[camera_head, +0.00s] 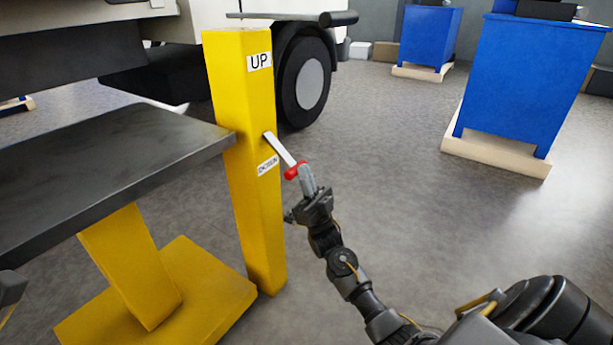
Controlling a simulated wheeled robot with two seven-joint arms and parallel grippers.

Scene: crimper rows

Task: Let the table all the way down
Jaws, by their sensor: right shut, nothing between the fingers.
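The table (110,160) is a dark flat slab at the left, carried on a yellow leg and base, with its right edge beside a yellow post (250,200). The post has an UP label (259,61) near its top and a lower label (268,165) whose word is hard to read. Between them a pale lever (279,149) sticks out and slants down to the right, ending in a red knob (291,173). My right gripper (307,181) is shut and empty, right at the knob; I cannot tell whether it touches.
A yellow base plate (205,290) spreads on the floor under the table. A vehicle wheel (305,80) stands behind the post. Blue cabinets (520,85) on pale pallets stand at the back right. The floor between post and cabinets is clear.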

